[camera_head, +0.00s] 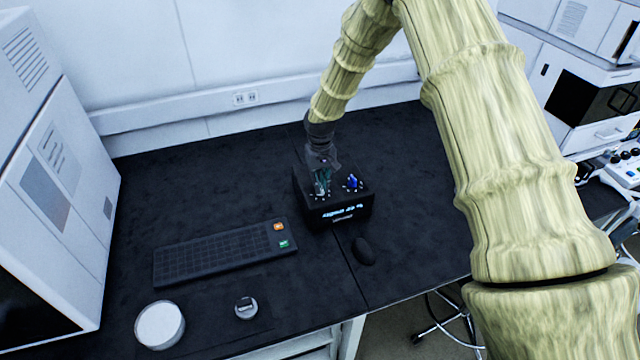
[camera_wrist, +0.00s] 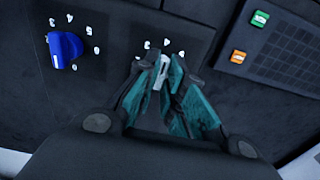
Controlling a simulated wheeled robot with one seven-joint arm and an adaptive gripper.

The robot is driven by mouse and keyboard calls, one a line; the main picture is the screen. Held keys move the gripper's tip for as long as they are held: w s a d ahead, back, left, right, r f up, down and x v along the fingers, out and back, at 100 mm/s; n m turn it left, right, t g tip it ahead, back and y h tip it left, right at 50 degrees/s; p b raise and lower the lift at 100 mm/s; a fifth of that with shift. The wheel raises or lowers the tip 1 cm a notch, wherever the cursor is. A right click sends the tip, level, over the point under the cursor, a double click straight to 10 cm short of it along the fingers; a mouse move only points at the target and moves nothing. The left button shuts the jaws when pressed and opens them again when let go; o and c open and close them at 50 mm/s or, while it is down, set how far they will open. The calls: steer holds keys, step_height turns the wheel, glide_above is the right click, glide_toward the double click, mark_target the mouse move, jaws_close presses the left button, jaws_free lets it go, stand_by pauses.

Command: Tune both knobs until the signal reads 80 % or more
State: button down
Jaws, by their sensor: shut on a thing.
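The black tuning box (camera_head: 347,223) stands on the dark bench, with two knobs on top and a lit signal display (camera_head: 343,212) on its front. The display's figure is too small to read surely. My gripper (camera_head: 322,185) points down onto the left knob in the head view. In the wrist view my gripper's teal fingers (camera_wrist: 165,82) are shut on a pale knob (camera_wrist: 160,72), which they partly hide. The blue knob (camera_head: 353,182) is free, beside my gripper. In the wrist view the blue knob (camera_wrist: 66,48) sits at left among printed white numbers.
A dark keyboard (camera_head: 215,255) with orange and green keys lies left of the box. A mouse (camera_head: 363,250) lies in front of it. A white round lid (camera_head: 160,325) and a small round object (camera_head: 246,308) are near the front edge. Bench behind is clear.

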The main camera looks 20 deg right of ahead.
stand_by(0.3)
steer(key=c, duration=1.5)
jaws_free()
step_height(320, 180, up, 12)
